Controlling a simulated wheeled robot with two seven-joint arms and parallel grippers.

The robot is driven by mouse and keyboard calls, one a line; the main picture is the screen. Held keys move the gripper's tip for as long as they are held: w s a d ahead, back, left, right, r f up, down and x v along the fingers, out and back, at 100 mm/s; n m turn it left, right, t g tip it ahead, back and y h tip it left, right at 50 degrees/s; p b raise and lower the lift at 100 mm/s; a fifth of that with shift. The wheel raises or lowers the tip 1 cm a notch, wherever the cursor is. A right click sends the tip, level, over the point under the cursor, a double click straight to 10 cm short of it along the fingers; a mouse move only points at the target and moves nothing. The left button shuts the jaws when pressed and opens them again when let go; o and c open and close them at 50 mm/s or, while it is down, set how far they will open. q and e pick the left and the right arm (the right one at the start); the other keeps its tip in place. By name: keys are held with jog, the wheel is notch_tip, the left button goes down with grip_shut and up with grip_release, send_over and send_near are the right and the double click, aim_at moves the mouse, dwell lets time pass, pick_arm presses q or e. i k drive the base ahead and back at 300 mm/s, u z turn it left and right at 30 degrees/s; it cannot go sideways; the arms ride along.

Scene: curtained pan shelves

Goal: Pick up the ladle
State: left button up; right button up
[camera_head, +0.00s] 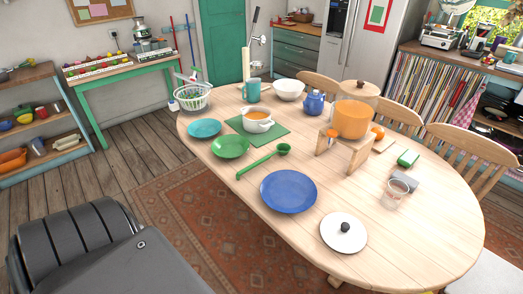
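The green ladle (262,162) lies on the wooden dining table (400,235). Its bowl is at the right end, and its long handle runs down and left toward the table's near edge. It lies between the green plate (230,147) and the blue plate (288,191), below the green mat (247,137) with a white pot (257,121) on it. Neither of my grippers shows in the head view.
An orange pot (351,119) stands on a small wooden stand right of the ladle. A white lid (343,232) and a glass jar (395,193) lie nearer the right end. Chairs line the far side. The floor and rug (190,215) left of the table are open.

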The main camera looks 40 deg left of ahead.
aim_at(283, 149)
jog(key=u, duration=1.15)
jog(key=k, duration=0.2)
jog(key=u, duration=0.1)
